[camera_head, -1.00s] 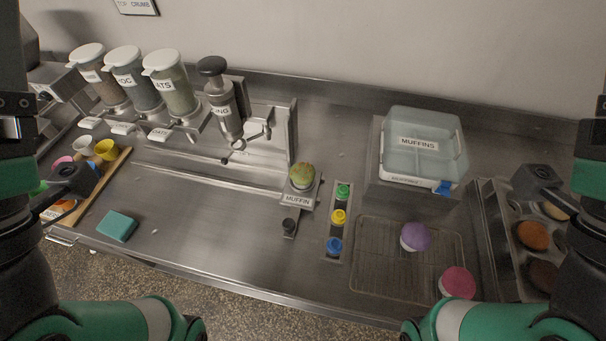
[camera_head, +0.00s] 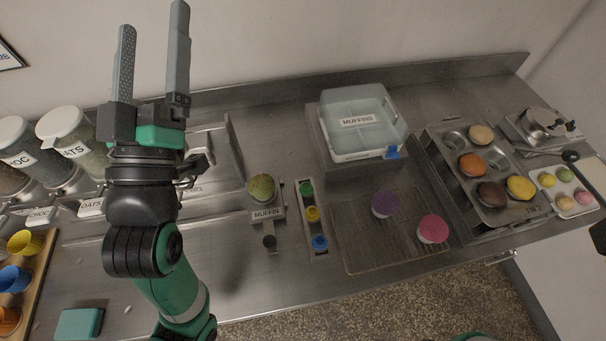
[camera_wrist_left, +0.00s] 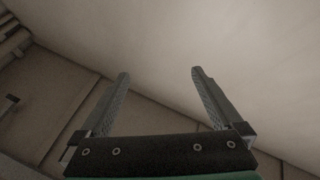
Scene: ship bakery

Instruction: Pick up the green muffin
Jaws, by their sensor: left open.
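The green muffin (camera_head: 262,188), speckled with brown, sits upright on the small metal stand labelled MUFFIN (camera_head: 266,214) in the middle of the counter. My left gripper (camera_head: 153,36) is open and empty, raised high to the left of the muffin with its fingers pointing up. In the left wrist view the open fingers (camera_wrist_left: 160,82) show against the bare wall, with nothing between them. The muffin is out of the left wrist view.
A wire rack (camera_head: 390,253) holds a purple and a pink muffin. Behind are a lidded MUFFINS box (camera_head: 362,122) and, at right, a muffin tin (camera_head: 497,216). A teal sponge (camera_head: 79,323) lies front left.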

